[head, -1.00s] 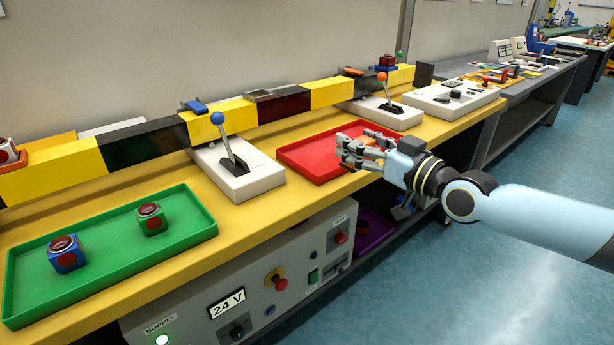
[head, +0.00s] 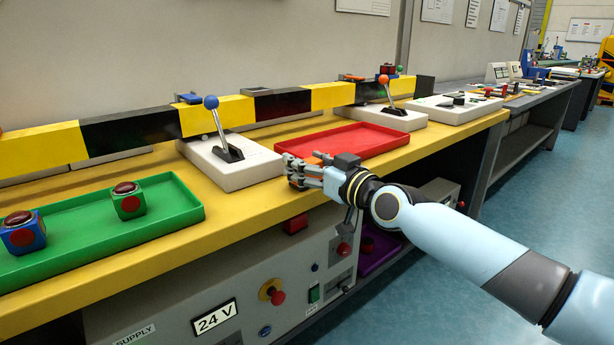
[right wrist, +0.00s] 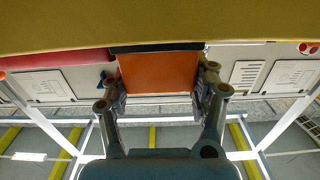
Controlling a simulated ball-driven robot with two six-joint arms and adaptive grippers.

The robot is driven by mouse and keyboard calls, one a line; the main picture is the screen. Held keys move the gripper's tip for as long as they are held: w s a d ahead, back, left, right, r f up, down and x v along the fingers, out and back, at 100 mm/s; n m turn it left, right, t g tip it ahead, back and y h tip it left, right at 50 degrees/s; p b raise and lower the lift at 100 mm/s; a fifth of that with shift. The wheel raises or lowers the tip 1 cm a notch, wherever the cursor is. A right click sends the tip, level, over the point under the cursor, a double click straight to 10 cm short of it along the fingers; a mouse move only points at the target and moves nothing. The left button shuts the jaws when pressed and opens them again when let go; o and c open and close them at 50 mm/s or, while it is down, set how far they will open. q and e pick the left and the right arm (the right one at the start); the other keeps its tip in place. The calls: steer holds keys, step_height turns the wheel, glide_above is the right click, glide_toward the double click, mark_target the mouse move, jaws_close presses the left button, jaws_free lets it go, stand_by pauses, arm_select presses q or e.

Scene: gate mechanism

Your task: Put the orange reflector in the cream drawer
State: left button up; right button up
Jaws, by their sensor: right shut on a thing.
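The orange reflector (right wrist: 158,75) shows in the right wrist view as a flat orange block with a dark upper edge, between the fingers of my right gripper (right wrist: 160,90). In the head view the right gripper (head: 302,170) is shut on it at the front edge of the yellow bench, by the near left corner of the red tray (head: 365,141). Only a small orange part of the reflector shows there; the fingers hide the rest. I cannot pick out a cream drawer in either view. My left gripper is not in view.
A white lever box with a blue knob (head: 211,102) stands left of the gripper. The green tray (head: 70,240) holds two cubes. A control cabinet with a 24 V sign (head: 214,316) is below the bench. Open floor lies to the right.

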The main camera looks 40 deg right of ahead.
steer(key=shift+f, duration=0.15)
steer(key=o, duration=1.2)
